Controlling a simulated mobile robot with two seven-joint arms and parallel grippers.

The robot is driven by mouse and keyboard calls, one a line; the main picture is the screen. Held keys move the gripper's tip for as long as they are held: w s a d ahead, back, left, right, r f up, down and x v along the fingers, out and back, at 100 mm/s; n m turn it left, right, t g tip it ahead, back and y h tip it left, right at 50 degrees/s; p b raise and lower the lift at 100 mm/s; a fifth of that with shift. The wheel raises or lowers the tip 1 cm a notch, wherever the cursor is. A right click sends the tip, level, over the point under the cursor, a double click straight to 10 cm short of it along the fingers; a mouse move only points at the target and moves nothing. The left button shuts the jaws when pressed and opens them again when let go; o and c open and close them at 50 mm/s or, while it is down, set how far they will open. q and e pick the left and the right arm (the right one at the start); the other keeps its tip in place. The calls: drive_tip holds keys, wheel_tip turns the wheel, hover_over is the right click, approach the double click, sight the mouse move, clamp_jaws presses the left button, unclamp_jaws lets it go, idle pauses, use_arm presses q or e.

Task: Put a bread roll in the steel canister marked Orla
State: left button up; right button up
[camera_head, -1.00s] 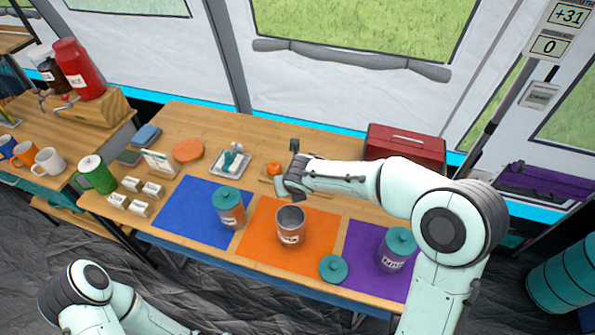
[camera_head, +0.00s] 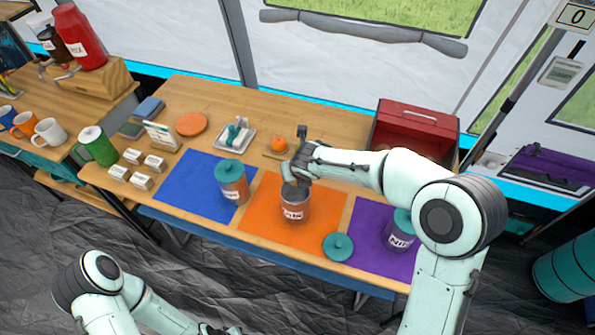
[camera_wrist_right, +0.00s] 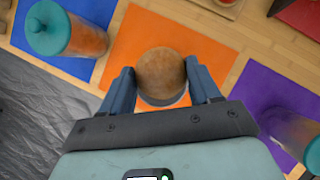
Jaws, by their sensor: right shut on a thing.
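My right gripper (camera_head: 298,180) is shut on a round brown bread roll (camera_wrist_right: 160,74), which sits between its two fingers in the right wrist view. It is at the mouth of the open steel canister (camera_head: 295,207) on the orange mat (camera_head: 262,222). The canister's label is too small to read surely. In the wrist view the roll hides most of the canister, with a bit of rim below it. How far the roll is above or inside the rim I cannot tell. Only a dark bit of my left gripper (camera_head: 212,330) shows at the bottom edge.
A teal lid (camera_head: 338,247) lies right of the open canister. Lidded canisters stand on the blue mat (camera_head: 190,175) and the purple mat (camera_head: 365,240); the left one (camera_head: 234,188) is close by. A red box (camera_head: 415,128) with an open front stands behind my right arm.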

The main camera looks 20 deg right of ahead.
use_arm(q)
drive_tip(key=shift+w+r, duration=0.1)
use_arm(e)
drive_tip(key=shift+w, duration=0.1)
drive_tip(key=o, duration=1.1)
use_arm(q)
drive_tip(key=shift+w+r+p, duration=0.45)
drive_tip(key=shift+r+p, duration=0.05)
drive_tip(key=shift+r, duration=0.1)
drive_tip(key=shift+w+r+p, duration=0.4)
drive_tip(key=shift+r+p, duration=0.05)
drive_tip(key=shift+r, duration=0.15)
use_arm(e)
drive_tip(key=v, duration=1.3)
drive_tip(key=shift+r, duration=0.2)
